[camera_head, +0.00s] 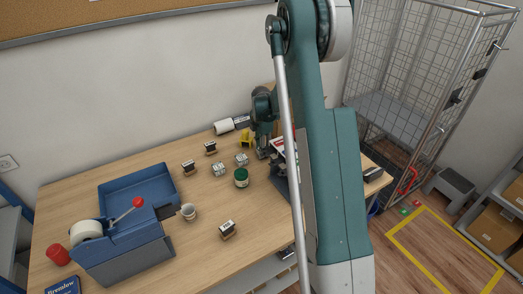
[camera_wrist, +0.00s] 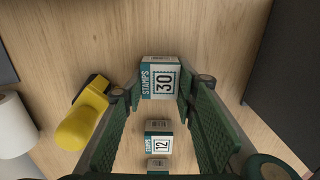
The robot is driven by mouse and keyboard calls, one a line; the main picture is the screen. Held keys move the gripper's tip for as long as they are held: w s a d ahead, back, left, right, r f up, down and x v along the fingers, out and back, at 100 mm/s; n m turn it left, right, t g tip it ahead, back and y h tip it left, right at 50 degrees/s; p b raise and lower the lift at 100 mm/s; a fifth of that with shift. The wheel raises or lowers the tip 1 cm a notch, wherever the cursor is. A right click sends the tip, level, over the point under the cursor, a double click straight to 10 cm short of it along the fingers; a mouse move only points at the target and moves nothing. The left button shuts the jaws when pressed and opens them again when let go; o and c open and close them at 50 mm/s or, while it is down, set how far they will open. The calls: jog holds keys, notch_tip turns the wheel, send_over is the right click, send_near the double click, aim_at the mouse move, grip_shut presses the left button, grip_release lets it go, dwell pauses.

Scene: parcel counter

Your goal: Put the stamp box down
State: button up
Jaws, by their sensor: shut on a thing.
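A white and teal stamp box marked 30 (camera_wrist: 160,80) is between my gripper's green fingertips (camera_wrist: 165,92) in the wrist view, and the fingers close on its two sides. In the head view my gripper (camera_head: 263,148) is over the back of the counter, and the held box cannot be made out there. I cannot tell whether the box touches the wood. A second stamp box, marked 12 (camera_wrist: 158,136), stands on the counter (camera_head: 130,175), with another stamp box (camera_wrist: 158,165) beyond it. Both also show left of my gripper in the head view (camera_head: 242,159) (camera_head: 218,170).
A yellow dispenser (camera_wrist: 88,115) and a white roll (camera_wrist: 12,125) are close on the left. A green-lidded jar (camera_head: 241,177) and a dark device (camera_wrist: 288,70) lie on the other side.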

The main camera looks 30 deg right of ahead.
jog(key=shift+f, duration=0.1)
jog(key=o, duration=0.9)
notch_tip(320, 180, up, 12)
dwell(0.6)
jog(key=shift+a+r, duration=0.1)
jog(key=shift+r, duration=0.15)
